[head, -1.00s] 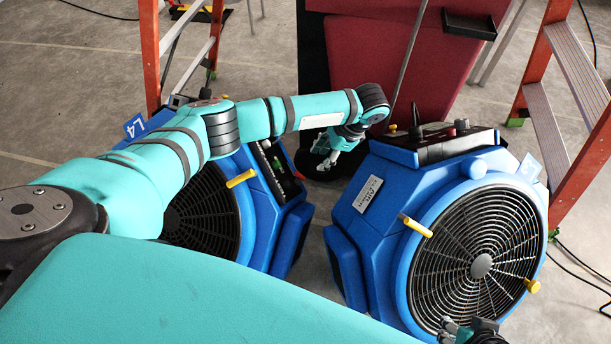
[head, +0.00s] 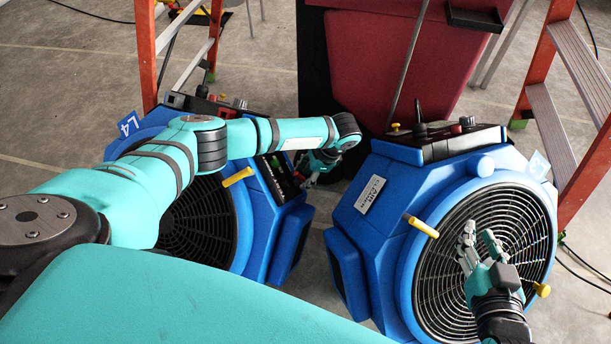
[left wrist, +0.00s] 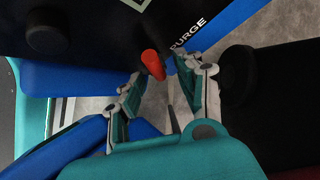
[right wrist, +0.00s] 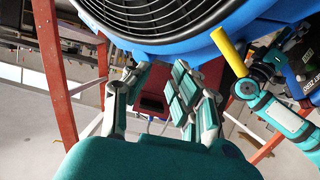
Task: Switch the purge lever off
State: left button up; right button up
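The red purge lever (left wrist: 153,64) shows in the left wrist view beside the white word PURGE on a black panel. My left gripper (left wrist: 159,73) is open, with its fingertips on either side of the lever's tip. I cannot tell whether they touch it. In the head view my left gripper (head: 312,174) is at the right side of the left blue air machine (head: 264,225), by its side panel. My right gripper (head: 479,236) is open and empty in front of the right machine's grille. It also shows open in the right wrist view (right wrist: 158,72).
The right blue machine (head: 365,222) stands close by, with a yellow handle (head: 421,227) sticking out. Orange ladders stand at left (head: 147,55) and right (head: 538,60). A red bin-like object (head: 370,65) stands behind. A narrow floor gap separates the machines.

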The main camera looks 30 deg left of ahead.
jog(key=shift+r, duration=0.1)
pick_arm(q)
grip_shut()
dwell(0.3)
jog(key=shift+s+d+n+t+y+p, duration=0.1)
jog(key=shift+n+t+y+p, duration=0.4)
jog(key=shift+p, duration=1.05)
jog(key=shift+s+d+n+t+y+p, duration=0.15)
jog(key=shift+n+y+p, duration=0.6)
jog(key=shift+p, duration=0.75)
jog(key=shift+f+n+t+y, duration=0.2)
jog(key=shift+n+t+y, duration=0.15)
jog(key=shift+n+y, duration=0.35)
pick_arm(e)
jog(key=s+d+f+g+h, duration=0.1)
jog(key=s+d+f+g, duration=0.1)
jog(key=s+f+g, duration=0.3)
jog(key=s+d+f+g+h, duration=0.1)
jog(key=s+d+f+g, duration=0.2)
jog(key=s, duration=0.6)
jog(key=shift+f+m+g+h, duration=0.3)
jog(key=shift+f+g+h, duration=0.1)
jog(key=shift+f+g, duration=0.6)
pick_arm(q)
jog(key=shift+w, duration=0.1)
pick_arm(e)
jog(key=shift+d, duration=0.1)
